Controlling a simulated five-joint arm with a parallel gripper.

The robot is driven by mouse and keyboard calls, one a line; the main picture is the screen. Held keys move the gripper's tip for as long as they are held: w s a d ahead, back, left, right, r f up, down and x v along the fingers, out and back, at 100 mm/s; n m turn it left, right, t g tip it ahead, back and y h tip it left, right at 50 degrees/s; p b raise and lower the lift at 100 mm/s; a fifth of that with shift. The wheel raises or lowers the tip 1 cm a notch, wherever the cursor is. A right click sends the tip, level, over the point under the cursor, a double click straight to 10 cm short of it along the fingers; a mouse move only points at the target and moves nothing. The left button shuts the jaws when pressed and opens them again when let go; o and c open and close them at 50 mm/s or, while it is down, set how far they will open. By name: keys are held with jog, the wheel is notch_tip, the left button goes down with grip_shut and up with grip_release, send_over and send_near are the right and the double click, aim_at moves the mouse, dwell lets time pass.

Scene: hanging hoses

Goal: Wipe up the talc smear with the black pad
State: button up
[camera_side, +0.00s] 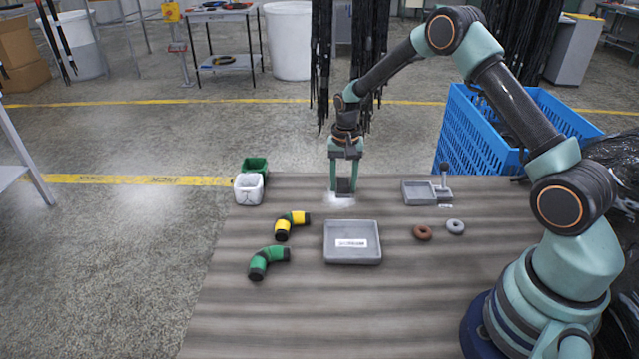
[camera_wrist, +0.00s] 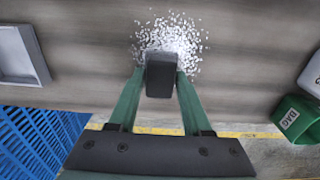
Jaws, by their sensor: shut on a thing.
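The talc smear (camera_wrist: 180,35) is a patch of white specks on the table, and it also shows in the side view (camera_side: 343,203) around the foot of my gripper. My gripper (camera_side: 344,186) points down at the far part of the table and is shut on the black pad (camera_wrist: 160,75). The pad also shows in the side view (camera_side: 344,187), between the fingers. In the wrist view the pad covers the near part of the smear. I cannot tell whether the pad touches the table.
A grey tray (camera_side: 352,256) lies in front, with yellow (camera_side: 291,224) and green (camera_side: 268,261) elbows to its left. White (camera_side: 249,190) and green (camera_side: 256,166) bins stand left. A grey holder (camera_side: 420,192) and two rings (camera_side: 423,232) lie right. Black hoses (camera_side: 322,60) hang behind.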

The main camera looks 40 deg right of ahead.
aim_at(337, 210)
jog(key=shift+w+d, duration=1.15)
jog(key=shift+s+a, duration=3.5)
jog(key=shift+w+a, duration=0.45)
jog(key=shift+a, duration=0.05)
jog(key=shift+w+d, duration=0.1)
jog(key=shift+w, duration=0.2)
jog(key=shift+w+d, duration=3.35)
jog(key=shift+s+a, duration=3.6)
jog(key=shift+s, duration=0.05)
notch_tip(337, 210, up, 8)
jog(key=shift+w+d, duration=0.1)
